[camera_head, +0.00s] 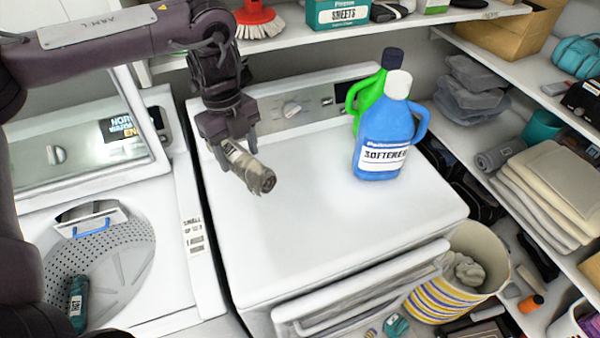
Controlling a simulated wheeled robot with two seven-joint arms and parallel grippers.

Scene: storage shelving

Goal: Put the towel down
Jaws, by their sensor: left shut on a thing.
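A rolled beige-grey towel (252,172) is in my left gripper (232,142), above the left part of the white dryer top (310,215). My left gripper points down and is shut on one end of the towel; the other end sticks out to the lower right. I cannot tell whether the towel touches the dryer top. My left arm comes in from the upper left. My right gripper is not in view.
A blue softener bottle (385,140) and a green bottle (368,92) stand at the dryer's back right. An open washer (185,240) is at left. Shelves with folded towels (550,185) are at right. The dryer's middle is clear.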

